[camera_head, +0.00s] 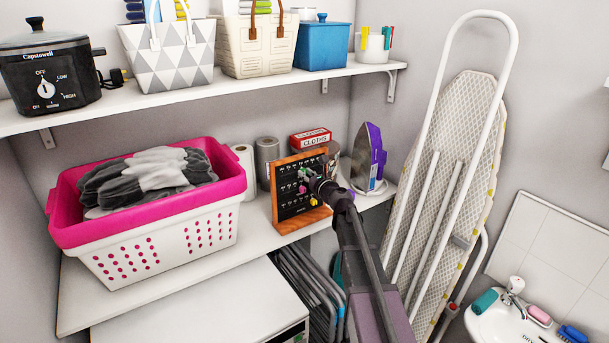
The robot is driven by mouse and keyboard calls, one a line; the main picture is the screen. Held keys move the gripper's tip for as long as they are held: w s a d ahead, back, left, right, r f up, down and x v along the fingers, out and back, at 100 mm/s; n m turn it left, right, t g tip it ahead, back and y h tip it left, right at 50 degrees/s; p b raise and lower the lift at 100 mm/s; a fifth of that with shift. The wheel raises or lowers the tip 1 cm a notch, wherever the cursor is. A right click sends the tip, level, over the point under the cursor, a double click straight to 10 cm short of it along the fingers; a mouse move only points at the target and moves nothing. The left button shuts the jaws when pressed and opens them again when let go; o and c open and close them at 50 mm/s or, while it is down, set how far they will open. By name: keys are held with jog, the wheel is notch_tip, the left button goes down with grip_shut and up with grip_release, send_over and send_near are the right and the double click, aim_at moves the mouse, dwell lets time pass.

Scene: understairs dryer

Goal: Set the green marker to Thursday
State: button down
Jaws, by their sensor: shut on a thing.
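A small black board (286,204) in an orange-brown wooden frame stands upright on the lower shelf, with rows of small pale labels and hooks too small to read. My gripper (310,175) is in front of the board's upper right part. It is shut on the green marker (301,173), which shows as a small green patch at the fingertips, close to the board face. A pink marker (302,188) and a yellow marker (313,201) show lower on the board. My gripper and wrist hide part of the board's right side. I cannot tell which day the green marker is at.
A pink and white laundry basket (150,250) stands left of the board. A purple iron (368,158) stands to the right. An ironing board (455,150) leans further right.

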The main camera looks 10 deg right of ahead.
jog(key=c, duration=0.5)
grip_release()
jog(key=shift+a, duration=0.25)
jog(key=shift+s, duration=0.1)
jog(key=v, duration=1.2)
jog(key=shift+f, duration=0.1)
jog(key=s+a+f+n+g, duration=1)
jog(key=s+a+f+n, duration=0.1)
jog(key=n, duration=0.8)
jog(key=shift+s+d+f+n+g+h, duration=0.9)
jog(key=shift+s+f+n+g+h, duration=0.3)
jog(key=shift+s+n, duration=1.05)
jog(key=shift+s+d+f+n+g+h, duration=1)
jog(key=shift+s+f+n, duration=0.3)
jog(key=shift+s+n, duration=0.9)
jog(key=shift+s+d+f+n+g+h, duration=0.8)
jog(key=shift+s+f+n+g+h, duration=0.4)
jog(key=shift+s+n, duration=1.05)
